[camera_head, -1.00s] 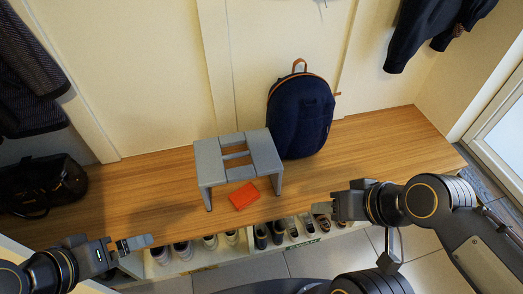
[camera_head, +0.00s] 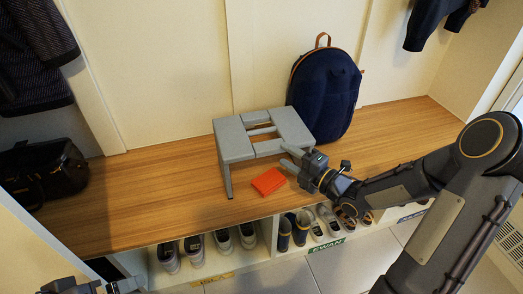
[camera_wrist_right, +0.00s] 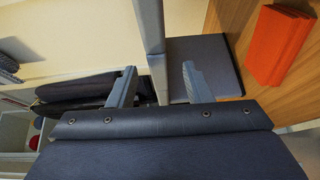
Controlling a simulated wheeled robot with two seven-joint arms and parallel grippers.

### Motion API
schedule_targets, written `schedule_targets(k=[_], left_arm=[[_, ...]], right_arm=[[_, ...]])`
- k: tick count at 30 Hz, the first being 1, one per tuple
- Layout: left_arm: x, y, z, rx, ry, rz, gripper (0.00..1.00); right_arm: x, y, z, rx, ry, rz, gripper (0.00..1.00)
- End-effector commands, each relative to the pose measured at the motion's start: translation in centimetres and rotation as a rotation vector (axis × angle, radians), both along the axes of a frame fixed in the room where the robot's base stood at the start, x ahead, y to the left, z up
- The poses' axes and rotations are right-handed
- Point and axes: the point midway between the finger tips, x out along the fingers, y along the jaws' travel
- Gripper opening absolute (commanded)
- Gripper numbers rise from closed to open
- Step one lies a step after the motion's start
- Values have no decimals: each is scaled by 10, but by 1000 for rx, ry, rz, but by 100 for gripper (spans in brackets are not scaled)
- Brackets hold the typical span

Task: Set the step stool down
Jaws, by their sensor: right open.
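The grey step stool (camera_head: 236,141) stands upright on the wooden bench, left of the backpack. My right gripper (camera_head: 288,158) is open at the stool's right side, by its front right corner. In the right wrist view, a narrow grey part of the stool (camera_wrist_right: 150,30) runs down between the two spread fingers of the right gripper (camera_wrist_right: 160,84). I cannot tell whether either finger touches it. The stool's right leg is mostly hidden in the head view. My left gripper (camera_head: 98,287) shows only partly at the bottom left edge, and its jaws are unclear.
A navy backpack (camera_head: 325,95) stands behind right. A black bag (camera_head: 45,170) sits at left. Shoes fill cubbies below.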

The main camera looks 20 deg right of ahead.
Motion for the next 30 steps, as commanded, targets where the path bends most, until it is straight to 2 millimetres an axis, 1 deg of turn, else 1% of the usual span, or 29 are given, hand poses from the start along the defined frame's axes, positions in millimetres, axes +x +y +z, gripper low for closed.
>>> schedule_targets(k=[3, 11, 15, 18, 21, 27, 30], left_arm=[[0, 0, -3, 0, 0, 0, 100], [0, 0, -11, 0, 1, 0, 100], [0, 0, -17, 0, 1, 0, 100], [0, 0, -19, 0, 1, 0, 100], [0, 0, -19, 0, 1, 0, 100], [0, 0, -19, 0, 1, 0, 100], [0, 0, -19, 0, 1, 0, 100]], right_arm=[[7, 7, -1, -1, -29, 14, 45], [31, 26, -1, 0, -27, 14, 45], [49, 40, 0, 1, -26, 14, 45], [58, 45, 1, 1, -26, 12, 45], [62, 47, 1, 1, -23, 11, 45], [62, 47, 2, 0, -23, 10, 45], [62, 47, 2, 0, -23, 10, 32]])
